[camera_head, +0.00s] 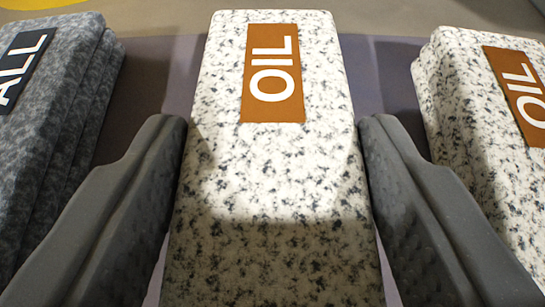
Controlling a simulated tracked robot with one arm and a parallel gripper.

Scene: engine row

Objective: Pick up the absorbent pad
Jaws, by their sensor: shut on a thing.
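A white pad with dark speckles (268,185) fills the middle of the view. It is long and block-like, and an orange label reading "OIL" sits near its far end. My gripper (273,128) has one dark grey finger along each side of this pad and is shut on it. The near part of the pad is in shadow and runs out of the bottom of the view. The pad's underside is hidden, so I cannot tell whether it touches the surface below.
A second white speckled pad stack (475,120) with an orange "OIL" label is close on the right. A grey mottled pad stack (50,120) with a dark label, showing "ALL", is close on the left. Narrow gaps of dark surface (155,75) separate them.

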